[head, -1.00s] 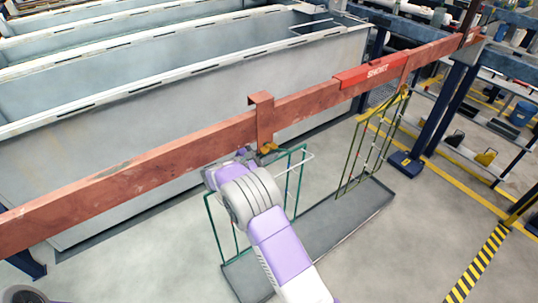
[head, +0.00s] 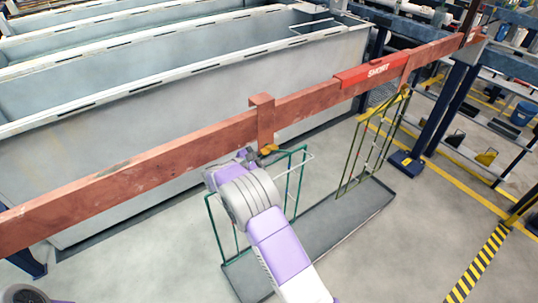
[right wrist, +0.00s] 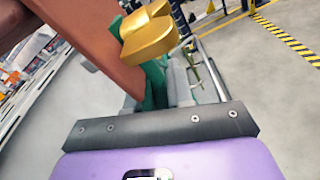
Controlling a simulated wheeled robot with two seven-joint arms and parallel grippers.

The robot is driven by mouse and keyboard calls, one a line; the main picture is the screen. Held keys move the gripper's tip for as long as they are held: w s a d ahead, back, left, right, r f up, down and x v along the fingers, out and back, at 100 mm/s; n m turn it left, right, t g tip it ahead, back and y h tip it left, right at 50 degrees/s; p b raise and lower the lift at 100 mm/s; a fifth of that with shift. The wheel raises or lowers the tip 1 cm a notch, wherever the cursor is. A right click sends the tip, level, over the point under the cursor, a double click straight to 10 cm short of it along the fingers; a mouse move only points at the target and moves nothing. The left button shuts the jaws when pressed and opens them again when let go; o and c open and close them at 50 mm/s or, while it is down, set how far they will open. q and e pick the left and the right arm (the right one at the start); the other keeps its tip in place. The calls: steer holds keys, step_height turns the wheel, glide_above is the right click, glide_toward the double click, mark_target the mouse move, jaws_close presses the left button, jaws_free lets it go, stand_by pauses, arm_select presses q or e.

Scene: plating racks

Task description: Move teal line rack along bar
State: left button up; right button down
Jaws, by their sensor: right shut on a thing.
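The teal rack (head: 303,168) hangs below the copper-red bar (head: 180,152); part of its frame is hidden by my right arm. A brown hook plate (head: 264,122) goes over the bar above it, with a yellow piece (head: 268,149) at its lower end. My right gripper (head: 246,156) is at the rack's top beside this hook, mostly hidden by my own wrist. In the right wrist view its fingers are shut on the teal upright (right wrist: 155,88), just below the yellow piece (right wrist: 148,34). My left gripper is out of view.
A grey drip tray (head: 335,228) lies on the floor below. Long grey tanks (head: 180,120) stand behind the bar. A blue post (head: 440,120) stands at right.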

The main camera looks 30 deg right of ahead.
steer(key=shift+f+b, duration=0.55)
steer(key=shift+f, duration=0.15)
steer(key=shift+d, duration=0.15)
stand_by(0.6)
